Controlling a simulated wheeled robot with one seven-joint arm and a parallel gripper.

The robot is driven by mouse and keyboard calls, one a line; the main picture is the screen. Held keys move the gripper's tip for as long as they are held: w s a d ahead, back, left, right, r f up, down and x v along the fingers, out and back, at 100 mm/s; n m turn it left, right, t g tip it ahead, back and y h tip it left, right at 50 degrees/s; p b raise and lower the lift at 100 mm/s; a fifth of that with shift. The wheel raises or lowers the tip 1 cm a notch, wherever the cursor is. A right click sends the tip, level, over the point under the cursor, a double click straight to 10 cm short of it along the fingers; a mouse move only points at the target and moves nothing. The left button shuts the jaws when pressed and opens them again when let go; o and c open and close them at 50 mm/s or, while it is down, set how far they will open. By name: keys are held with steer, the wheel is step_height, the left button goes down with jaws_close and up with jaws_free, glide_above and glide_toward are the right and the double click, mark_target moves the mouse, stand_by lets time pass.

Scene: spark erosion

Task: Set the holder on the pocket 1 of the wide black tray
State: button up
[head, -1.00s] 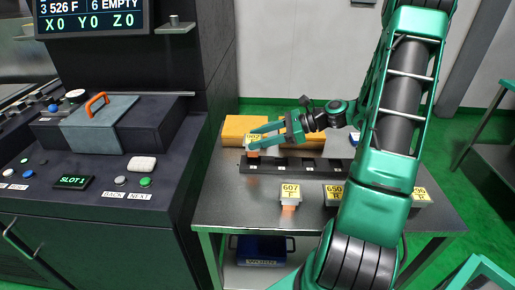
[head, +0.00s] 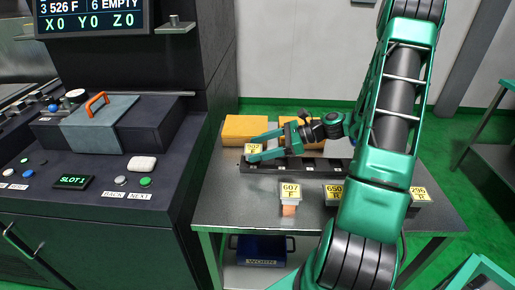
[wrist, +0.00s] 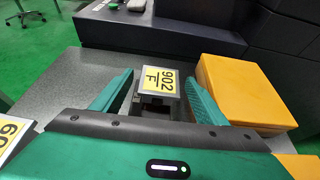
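The holder with the yellow 902 F label (head: 253,149) sits low at the left end of the wide black tray (head: 330,167), seemingly in its end pocket. The wrist view shows its label (wrist: 158,79) and grey top between my fingers. No pocket number is readable.
Yellow-orange blocks (head: 244,129) stand behind the tray. Holder 607 (head: 290,192) stands in front on the metal table (head: 240,205), with holder 650 (head: 334,192) and another labelled holder (head: 418,194) to the right. The dark machine (head: 100,230) borders the table's left.

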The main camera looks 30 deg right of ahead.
steer(key=shift+s+d+r, duration=0.2)
steer(key=shift+d+r, duration=0.1)
steer(key=shift+d, duration=0.1)
steer(key=v, duration=1.1)
steer(key=s+a+n+g+h, duration=0.1)
steer(key=a+f+n+g, duration=0.1)
steer(key=a+n, duration=0.1)
steer(key=s+a+n+g+h, duration=0.1)
steer(key=n, duration=0.1)
steer(key=shift+s+a+f+h, duration=0.2)
steer(key=shift+s+a+h, duration=0.1)
steer(key=s+r+n+g+h, duration=0.2)
steer(key=s+n, duration=0.4)
steer(key=s, duration=0.4)
steer(key=s+a+r+n+g+h, duration=0.1)
steer(key=s+r+n+h, duration=0.3)
steer(key=s, duration=0.6)
steer(key=n+g+h, duration=0.1)
steer(key=n+h, duration=0.1)
steer(key=n, duration=0.1)
steer(key=shift+s+a+r+g, duration=0.15)
steer(key=shift+s+a+g, duration=0.1)
steer(key=shift+g, duration=0.05)
